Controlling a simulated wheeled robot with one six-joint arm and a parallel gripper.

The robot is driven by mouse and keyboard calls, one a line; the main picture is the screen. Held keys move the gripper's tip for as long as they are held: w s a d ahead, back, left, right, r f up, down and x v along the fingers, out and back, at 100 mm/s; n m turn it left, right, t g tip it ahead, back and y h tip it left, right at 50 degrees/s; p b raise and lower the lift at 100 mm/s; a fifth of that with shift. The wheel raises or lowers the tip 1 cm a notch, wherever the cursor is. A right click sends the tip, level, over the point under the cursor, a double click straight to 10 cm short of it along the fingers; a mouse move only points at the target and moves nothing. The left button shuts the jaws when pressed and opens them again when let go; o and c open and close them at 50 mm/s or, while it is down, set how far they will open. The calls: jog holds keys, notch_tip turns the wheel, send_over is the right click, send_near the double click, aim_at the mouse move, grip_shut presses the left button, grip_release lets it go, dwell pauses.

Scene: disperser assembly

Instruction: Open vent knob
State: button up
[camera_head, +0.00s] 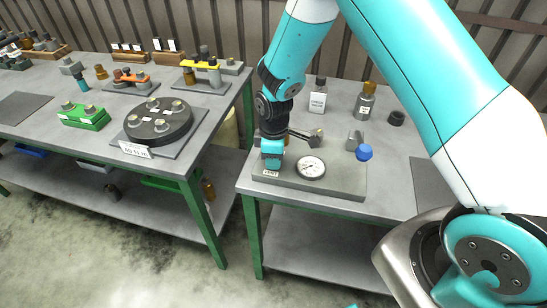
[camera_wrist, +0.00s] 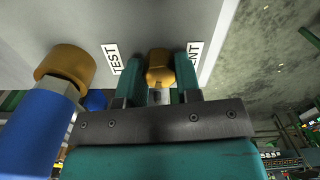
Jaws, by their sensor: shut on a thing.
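A brass vent knob (camera_wrist: 159,66) sits between the two teal fingers of my gripper (camera_wrist: 158,78) in the wrist view. The fingers are shut on it, one on each side. A label ending in "ENT" (camera_wrist: 194,56) is beside the right finger, partly hidden by it. A "TEST" label (camera_wrist: 111,58) is beside the left finger. In the head view my gripper (camera_head: 271,160) points down at the left front of a grey block (camera_head: 340,185) on the right table. The gripper hides the knob there.
A round dial gauge (camera_head: 311,167) is right of my gripper, and a blue knob (camera_head: 364,152) is farther right. A metal lever part (camera_head: 306,137) lies behind. The wrist view shows a blue cylinder (camera_wrist: 35,125) with a brass collar at left.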

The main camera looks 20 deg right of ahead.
jog(key=shift+n, duration=0.4)
jog(key=o, duration=0.9)
jog(key=shift+r, duration=0.1)
notch_tip(320, 180, up, 17)
jog(key=shift+r+b, duration=0.15)
jog(key=shift+b, duration=1)
